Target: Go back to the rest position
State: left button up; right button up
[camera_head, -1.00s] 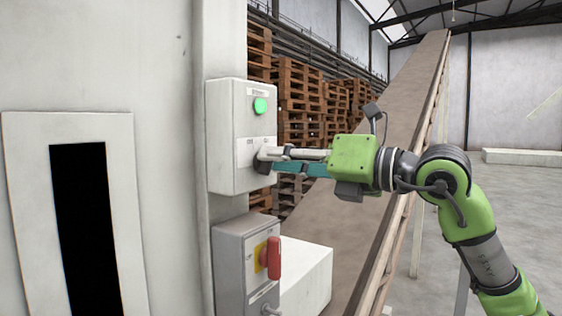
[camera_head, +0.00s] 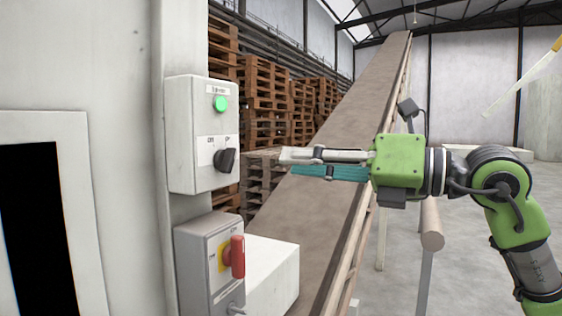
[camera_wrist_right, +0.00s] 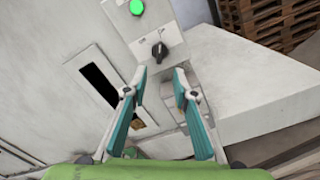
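My right gripper (camera_head: 288,163) is in front of the conveyor, to the right of the upper control box (camera_head: 188,120) and apart from it. In the right wrist view its two teal fingers (camera_wrist_right: 157,80) stand apart with nothing between them. The upper box has a lit green button (camera_head: 220,103) and a black rotary knob (camera_head: 225,160) with its pointer tilted to the upper right. The knob also shows in the right wrist view (camera_wrist_right: 159,51), beyond the fingertips. My left gripper is not in view.
A lower grey box (camera_head: 205,262) with a red handle (camera_head: 237,257) is below the upper one, beside a white block (camera_head: 268,275). An inclined conveyor (camera_head: 340,165) rises behind my gripper. Wooden pallets (camera_head: 265,90) are stacked behind. Open floor (camera_head: 460,240) lies to the right.

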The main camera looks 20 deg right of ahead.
jog(key=shift+s+d, duration=0.15)
jog(key=shift+s, duration=0.05)
dwell(0.4)
